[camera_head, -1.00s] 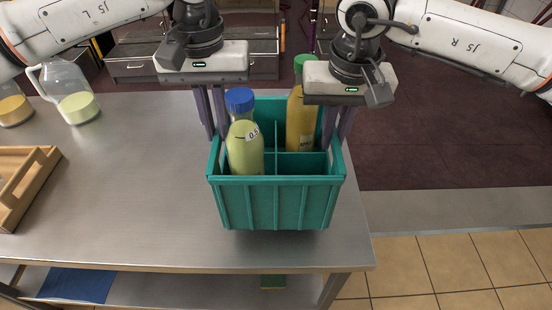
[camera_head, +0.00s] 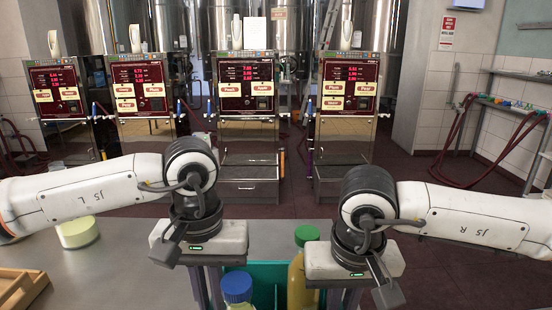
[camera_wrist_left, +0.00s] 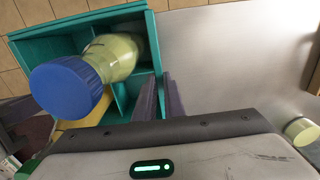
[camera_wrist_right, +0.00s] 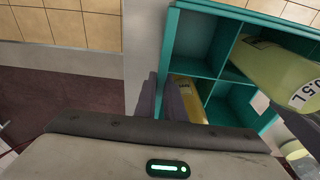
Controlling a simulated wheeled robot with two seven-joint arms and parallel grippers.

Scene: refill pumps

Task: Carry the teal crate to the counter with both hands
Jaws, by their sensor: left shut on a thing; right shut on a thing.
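The teal crate (camera_head: 268,272) shows only in part at the bottom of the head view; its divided inside shows in the right wrist view (camera_wrist_right: 193,38). It holds a pale-green bottle with a blue cap (camera_head: 237,288) and a yellow bottle with a green cap (camera_head: 302,275). My left gripper (camera_wrist_left: 158,97) is shut on one side wall of the crate. My right gripper (camera_wrist_right: 162,100) is shut on the opposite wall. The crate's base is hidden, so I cannot tell whether it touches the steel counter (camera_head: 130,265).
A jar of pale-green liquid (camera_head: 77,232) and a wooden tray (camera_head: 22,290) are on the counter at the left. Several refill machines (camera_head: 248,100) stand across the dark floor (camera_head: 425,170). A wall bench with coloured fittings (camera_head: 510,103) is at the right.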

